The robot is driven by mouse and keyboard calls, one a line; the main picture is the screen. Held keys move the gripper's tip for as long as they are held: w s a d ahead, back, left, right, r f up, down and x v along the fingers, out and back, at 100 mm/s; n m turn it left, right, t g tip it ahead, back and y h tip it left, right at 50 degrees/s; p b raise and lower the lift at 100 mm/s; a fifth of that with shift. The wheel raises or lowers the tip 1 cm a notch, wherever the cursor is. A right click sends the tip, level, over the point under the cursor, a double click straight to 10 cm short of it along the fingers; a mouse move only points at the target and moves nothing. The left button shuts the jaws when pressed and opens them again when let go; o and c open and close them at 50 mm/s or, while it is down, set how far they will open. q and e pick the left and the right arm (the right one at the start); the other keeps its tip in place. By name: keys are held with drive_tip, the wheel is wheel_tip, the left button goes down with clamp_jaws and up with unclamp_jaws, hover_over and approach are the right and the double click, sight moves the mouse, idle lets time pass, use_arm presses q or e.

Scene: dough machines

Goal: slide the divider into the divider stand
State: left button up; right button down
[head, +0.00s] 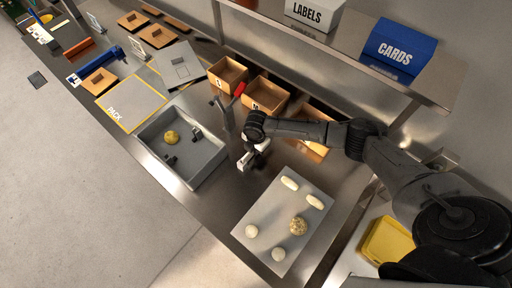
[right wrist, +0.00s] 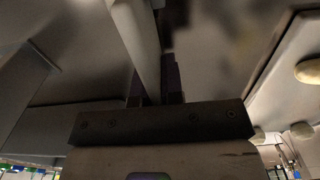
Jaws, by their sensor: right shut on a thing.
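My right gripper (head: 250,160) comes in from the right in the head view and points down above the steel counter. It is shut on a pale, long thing, which I take to be the divider (right wrist: 138,40); it runs up between the dark fingers in the right wrist view. In the head view a small white part (head: 245,161) shows at the gripper. My left gripper is not in view.
A grey bin (head: 205,180) with yellow dough and dark pieces lies left of the gripper. A grey board (head: 243,230) with several dough pieces lies in front. Wooden boxes (head: 265,94) stand behind, under a steel shelf (head: 345,45) with labels and cards boxes.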

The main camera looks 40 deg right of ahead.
drive_tip(key=c, duration=1.2)
unclamp_jaws()
drive_tip(key=shift+o, duration=0.2)
wheel_tip(320, 180, up, 14)
drive_tip(key=p, duration=0.1)
drive_tip(key=shift+f, duration=0.1)
